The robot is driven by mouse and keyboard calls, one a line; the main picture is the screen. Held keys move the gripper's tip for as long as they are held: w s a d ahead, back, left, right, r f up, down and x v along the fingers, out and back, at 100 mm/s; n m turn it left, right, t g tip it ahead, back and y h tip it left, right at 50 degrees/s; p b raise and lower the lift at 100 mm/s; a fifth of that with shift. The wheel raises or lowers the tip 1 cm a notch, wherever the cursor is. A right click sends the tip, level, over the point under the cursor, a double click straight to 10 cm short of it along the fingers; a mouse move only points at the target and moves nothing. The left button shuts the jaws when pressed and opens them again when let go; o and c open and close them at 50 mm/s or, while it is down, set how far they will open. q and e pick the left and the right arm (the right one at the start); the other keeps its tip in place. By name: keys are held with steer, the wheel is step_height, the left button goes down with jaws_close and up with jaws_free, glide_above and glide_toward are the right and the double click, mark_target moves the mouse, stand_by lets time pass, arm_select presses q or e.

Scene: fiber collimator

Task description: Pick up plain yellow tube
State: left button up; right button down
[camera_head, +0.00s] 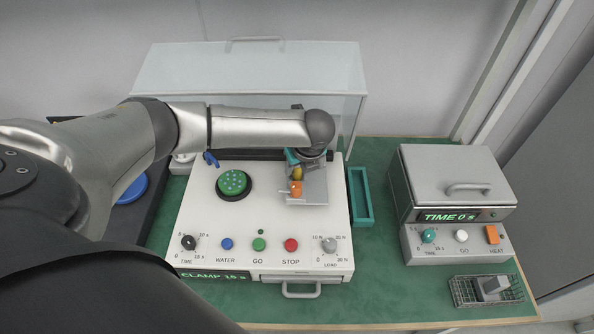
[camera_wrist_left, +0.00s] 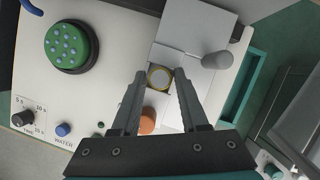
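The plain yellow tube (camera_head: 297,174) shows as a small yellow piece below my left gripper in the head view, at the grey fixture on the right of the white machine. In the left wrist view its round end (camera_wrist_left: 159,77), a yellow ring around a grey face, points up at the camera. My left gripper (camera_wrist_left: 161,80) is open, with its two fingers on either side of the tube and gaps visible. In the head view the left gripper (camera_head: 300,158) is partly hidden by its own wrist. My right gripper is in neither view.
An orange part (camera_head: 295,188) sits right beside the tube. A grey post (camera_wrist_left: 217,60) stands to the right of the fingers. The white machine carries a green dotted disc (camera_head: 233,184); a teal tray (camera_head: 361,196) lies beside it. A heater box (camera_head: 455,184) and wire basket (camera_head: 486,290) stand right.

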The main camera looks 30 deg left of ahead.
arm_select(q)
jaws_close()
stand_by(0.4)
